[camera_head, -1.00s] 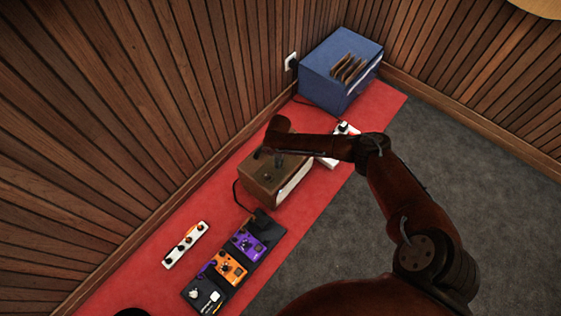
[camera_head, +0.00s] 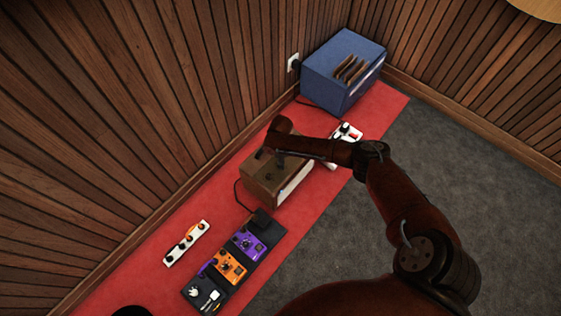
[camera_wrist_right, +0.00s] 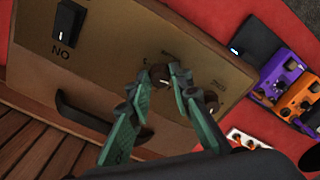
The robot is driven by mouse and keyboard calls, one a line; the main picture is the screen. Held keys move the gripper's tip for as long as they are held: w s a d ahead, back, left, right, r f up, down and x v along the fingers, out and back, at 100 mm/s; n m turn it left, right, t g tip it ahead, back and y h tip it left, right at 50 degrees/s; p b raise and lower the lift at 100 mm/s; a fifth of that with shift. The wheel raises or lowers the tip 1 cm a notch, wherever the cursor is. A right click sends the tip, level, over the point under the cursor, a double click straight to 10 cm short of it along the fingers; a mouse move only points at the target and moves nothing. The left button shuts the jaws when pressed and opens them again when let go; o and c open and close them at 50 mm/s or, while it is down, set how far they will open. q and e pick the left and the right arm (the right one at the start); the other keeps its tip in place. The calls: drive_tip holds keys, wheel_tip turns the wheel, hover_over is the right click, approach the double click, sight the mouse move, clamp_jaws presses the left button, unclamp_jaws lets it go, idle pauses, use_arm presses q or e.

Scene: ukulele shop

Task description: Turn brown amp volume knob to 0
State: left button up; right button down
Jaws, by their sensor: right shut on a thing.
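The brown amp (camera_head: 262,190) stands on the red mat, with its control panel facing up. In the right wrist view its tan panel (camera_wrist_right: 110,50) fills much of the picture, with a rocker switch (camera_wrist_right: 68,27) and a dark handle (camera_wrist_right: 82,112). My right gripper (camera_wrist_right: 166,72) is over the panel, its green fingers shut on a dark knob (camera_wrist_right: 160,76), which they partly cover. A second dark knob (camera_wrist_right: 210,101) is beside the right finger. The panel lettering near the knobs is too small to read. My left gripper is not in view.
A blue cabinet (camera_head: 335,85) stands behind the amp. A pedalboard (camera_head: 258,219) with purple (camera_head: 248,245) and orange (camera_head: 231,266) pedals lies in front. A white power strip (camera_head: 186,243) lies near the wooden wall.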

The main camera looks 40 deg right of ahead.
drive_tip(key=c, duration=1.7)
unclamp_jaws()
drive_tip(key=shift+c, duration=0.2)
wheel_tip(320, 180, up, 12)
